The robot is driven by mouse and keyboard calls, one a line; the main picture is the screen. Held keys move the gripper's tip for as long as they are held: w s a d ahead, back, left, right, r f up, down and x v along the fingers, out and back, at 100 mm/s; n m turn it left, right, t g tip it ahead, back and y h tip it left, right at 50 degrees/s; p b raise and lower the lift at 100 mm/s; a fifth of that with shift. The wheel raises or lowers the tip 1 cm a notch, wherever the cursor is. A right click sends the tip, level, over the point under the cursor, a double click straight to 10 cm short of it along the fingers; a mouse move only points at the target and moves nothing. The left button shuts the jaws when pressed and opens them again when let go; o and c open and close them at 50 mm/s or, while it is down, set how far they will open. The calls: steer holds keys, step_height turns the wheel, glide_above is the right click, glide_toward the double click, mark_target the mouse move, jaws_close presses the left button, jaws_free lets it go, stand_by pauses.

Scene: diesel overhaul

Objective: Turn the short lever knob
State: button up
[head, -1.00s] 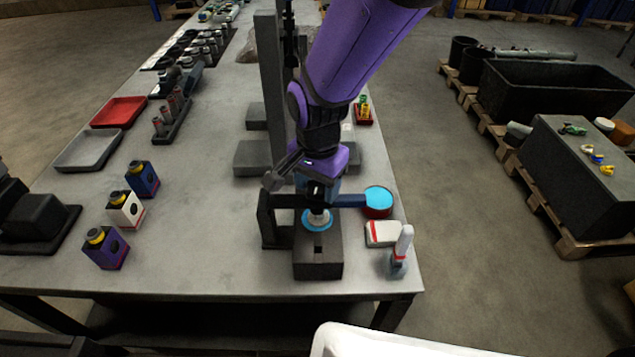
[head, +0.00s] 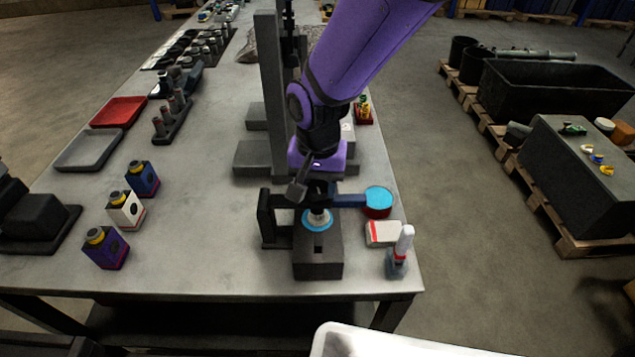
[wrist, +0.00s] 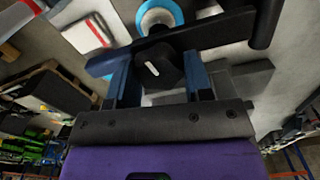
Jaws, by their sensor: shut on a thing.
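The black knob (wrist: 160,70) with a short white mark sits at a dark crossbar (wrist: 208,37) in the wrist view. My gripper (wrist: 158,76) has its two blue fingers on either side of the knob and is shut on it. In the head view my gripper (head: 318,186) points down at the crossbar (head: 347,200), above a dark block (head: 318,260) with a blue-and-white ring (head: 317,220). My wrist and fingers hide most of the knob there.
A red tin with light-blue top (head: 378,200), a white-and-red box (head: 382,233) and a white-capped bottle (head: 402,250) stand close on the right. A tall dark post (head: 270,90) rises behind. Three small bottles (head: 126,208) stand left; the bench between is clear.

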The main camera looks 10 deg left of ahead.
steer(key=n, duration=0.4)
steer(key=shift+n, duration=0.3)
steer(key=n, duration=0.4)
steer(key=shift+n, duration=0.3)
steer(key=n, duration=0.4)
steer(key=shift+n, duration=0.3)
steer(key=n, duration=1.3)
steer(key=shift+n, duration=0.3)
steer(key=n, duration=0.4)
steer(key=shift+n, duration=2.7)
